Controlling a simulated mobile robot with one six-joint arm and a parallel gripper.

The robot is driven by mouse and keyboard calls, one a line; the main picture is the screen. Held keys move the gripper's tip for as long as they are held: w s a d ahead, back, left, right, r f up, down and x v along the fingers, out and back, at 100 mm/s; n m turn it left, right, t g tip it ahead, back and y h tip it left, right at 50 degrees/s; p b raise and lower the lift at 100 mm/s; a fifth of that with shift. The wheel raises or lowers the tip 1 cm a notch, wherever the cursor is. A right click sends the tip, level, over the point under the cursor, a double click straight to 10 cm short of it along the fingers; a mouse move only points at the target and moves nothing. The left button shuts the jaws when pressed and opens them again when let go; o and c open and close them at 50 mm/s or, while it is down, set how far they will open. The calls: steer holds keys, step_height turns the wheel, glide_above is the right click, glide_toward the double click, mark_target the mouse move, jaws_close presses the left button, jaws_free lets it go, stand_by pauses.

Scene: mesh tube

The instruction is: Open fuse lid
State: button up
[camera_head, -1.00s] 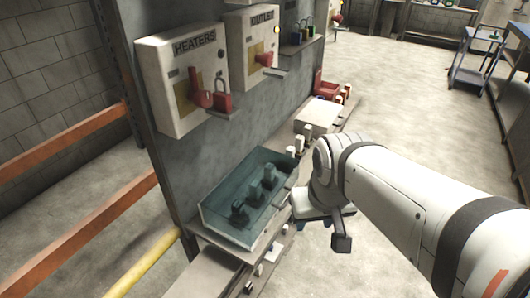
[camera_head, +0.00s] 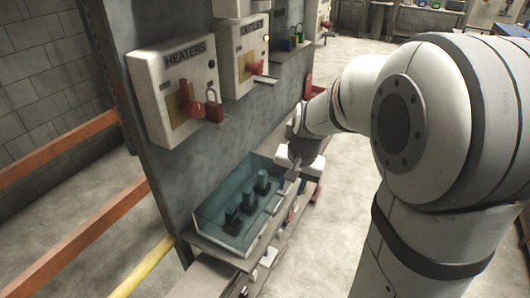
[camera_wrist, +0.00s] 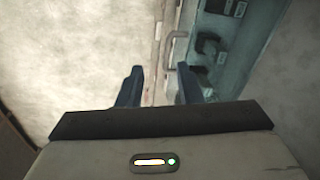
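The fuse box (camera_head: 233,240) sits on a ledge at the foot of the grey panel. Its see-through teal lid (camera_head: 213,203) looks shut, with several dark fuses (camera_head: 247,198) showing through. In the wrist view the lid (camera_wrist: 235,62) is at the upper right, and a pale handle bar (camera_wrist: 172,45) runs along its edge. My gripper (camera_wrist: 158,85) is open, with two dark fingers apart and nothing seen between them. The handle lies just beyond the fingertips, nearer the right finger; contact cannot be told. In the head view my gripper (camera_head: 285,188) is at the box's right side.
A HEATERS box (camera_head: 175,90) and an OUTLET box (camera_head: 243,60) with red handles hang on the panel above. Orange rails (camera_head: 75,215) and a yellow rail (camera_head: 143,265) are at left. Open concrete floor lies right of the ledge.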

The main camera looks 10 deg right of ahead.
steer(key=m, duration=0.2)
glide_toward(283, 201)
steer(key=f, duration=0.5)
steer(key=w+f, duration=0.1)
steer(key=f, duration=0.1)
steer(key=shift+a+f+p, duration=0.3)
steer(key=shift+a+p, duration=0.1)
jaws_close()
